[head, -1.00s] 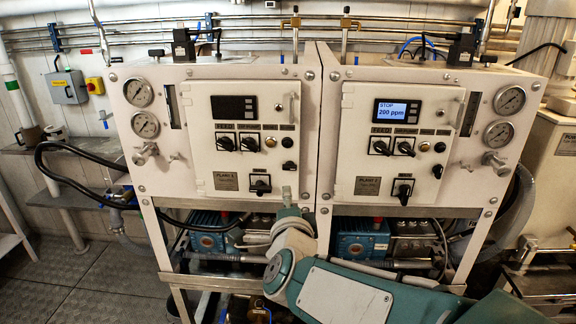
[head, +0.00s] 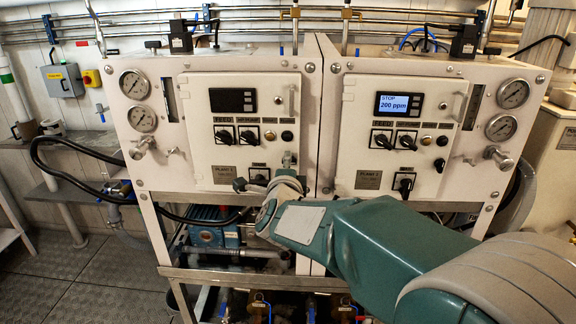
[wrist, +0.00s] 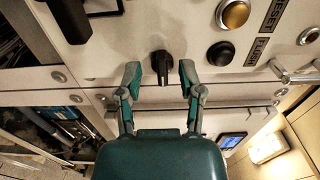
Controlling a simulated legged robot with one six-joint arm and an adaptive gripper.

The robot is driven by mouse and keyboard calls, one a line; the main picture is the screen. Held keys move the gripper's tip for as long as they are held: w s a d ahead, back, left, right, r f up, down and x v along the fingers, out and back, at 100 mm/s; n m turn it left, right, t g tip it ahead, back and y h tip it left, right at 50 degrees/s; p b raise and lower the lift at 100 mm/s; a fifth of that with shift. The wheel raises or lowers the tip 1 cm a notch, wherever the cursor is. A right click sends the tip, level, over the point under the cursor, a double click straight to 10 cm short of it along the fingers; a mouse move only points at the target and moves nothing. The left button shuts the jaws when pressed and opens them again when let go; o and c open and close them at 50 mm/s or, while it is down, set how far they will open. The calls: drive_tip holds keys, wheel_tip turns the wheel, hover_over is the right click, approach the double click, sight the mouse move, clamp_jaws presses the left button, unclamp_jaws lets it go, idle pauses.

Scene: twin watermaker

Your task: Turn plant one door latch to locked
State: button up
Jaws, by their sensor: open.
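The plant one door latch is a small black knob (wrist: 162,64) near the edge of the white door, seen in the wrist view. Its grip points along the picture's vertical. My gripper (wrist: 160,76) is open, with one green-grey fingertip on each side of the latch and a gap on both sides. I cannot tell how far the fingertips are from the door face. In the head view my gripper (head: 288,160) is at the lower right of the plant one door (head: 202,140) and hides the latch.
A black button (wrist: 220,54), an amber button (wrist: 235,14) and a metal door handle (wrist: 297,72) lie to the right in the wrist view. A large black rotary switch (wrist: 70,18) is at upper left. Plant two, with a lit display (head: 398,105), stands at right in the head view.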

drive_tip(key=shift+w, duration=0.15)
drive_tip(key=shift+d, duration=0.1)
clamp_jaws()
drive_tip(key=shift+f+n, duration=0.1)
drive_tip(key=shift+n, duration=0.2)
drive_tip(key=n, duration=1.7)
drive_tip(key=shift+f, duration=0.1)
drive_tip(key=shift+n, duration=0.3)
